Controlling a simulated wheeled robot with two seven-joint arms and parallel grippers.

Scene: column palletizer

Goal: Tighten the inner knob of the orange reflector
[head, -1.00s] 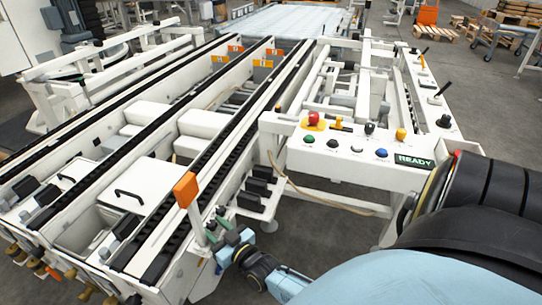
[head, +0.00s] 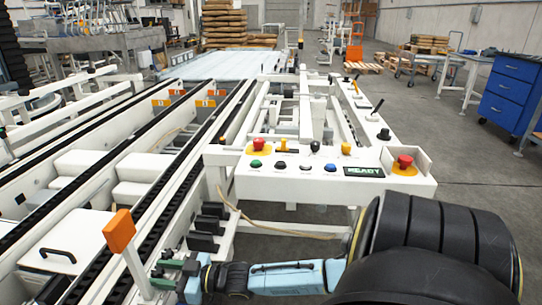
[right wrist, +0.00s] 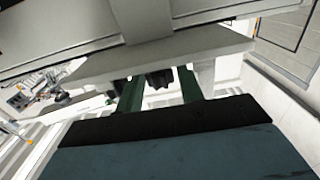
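The orange reflector (head: 119,230) sits on top of a white post at the near end of the conveyor, lower left in the head view. My right gripper (head: 157,273) is just right of that post, with its green fingers pointing left towards it. In the right wrist view a dark ridged knob (right wrist: 159,78) shows at the gap between the two green fingers (right wrist: 161,90). The fingers stand apart on either side of it, and I see no clear contact. My left gripper is not in view.
A white control panel (head: 320,183) with buttons, a READY display (head: 364,171) and a red emergency button (head: 404,162) stands above and right of the gripper. White conveyor frames and black rails fill the left. Open grey floor lies to the right, with a blue drawer cabinet (head: 508,98).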

